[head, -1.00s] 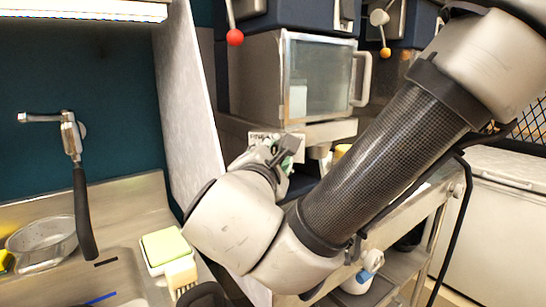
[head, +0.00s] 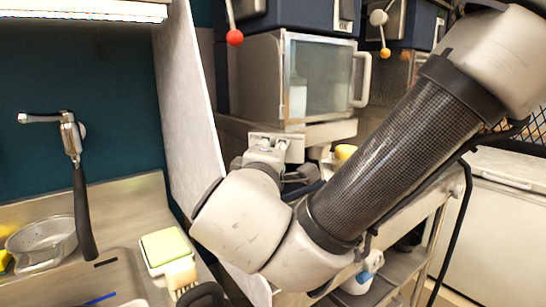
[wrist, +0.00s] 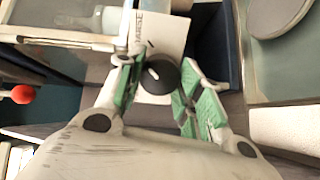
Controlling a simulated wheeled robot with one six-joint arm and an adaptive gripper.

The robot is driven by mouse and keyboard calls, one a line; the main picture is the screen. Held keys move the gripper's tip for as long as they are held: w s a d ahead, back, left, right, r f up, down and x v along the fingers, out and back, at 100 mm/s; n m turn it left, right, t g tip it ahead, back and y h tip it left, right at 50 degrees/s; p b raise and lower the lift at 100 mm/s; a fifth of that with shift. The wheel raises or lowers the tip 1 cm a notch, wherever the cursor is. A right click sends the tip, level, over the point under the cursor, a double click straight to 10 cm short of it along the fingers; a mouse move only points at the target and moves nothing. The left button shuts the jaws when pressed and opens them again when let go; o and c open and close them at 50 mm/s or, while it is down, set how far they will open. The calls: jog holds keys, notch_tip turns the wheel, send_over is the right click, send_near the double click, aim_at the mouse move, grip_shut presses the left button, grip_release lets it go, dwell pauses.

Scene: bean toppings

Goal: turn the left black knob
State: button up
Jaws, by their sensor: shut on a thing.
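In the wrist view, a round black knob (wrist: 160,74) sits on a pale panel (wrist: 165,32) with dark print. The green-padded fingers of my gripper (wrist: 160,82) lie on either side of it, shut on it. The left finger touches the knob's left edge and the right finger is against its lower right side. In the head view, my gripper (head: 283,172) is at the panel (head: 264,139) below the glass-doored appliance (head: 254,80). My wrist and arm cover much of this area there, and I cannot make out the gripped knob clearly.
A sink counter (head: 110,205) with a strainer bowl (head: 42,243) and a green-topped sponge (head: 165,247) is at left. A pale partition (head: 190,110) stands close beside my wrist. A red-ended lever (head: 235,37) hangs above the appliance.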

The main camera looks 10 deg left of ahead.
jog(key=shift+c, duration=0.2)
dwell(0.3)
jog(key=o, duration=1.1)
jog(key=shift+c, duration=0.2)
jog(key=s+d, duration=0.1)
jog(key=s, duration=1.1)
jog(key=shift+r, duration=0.25)
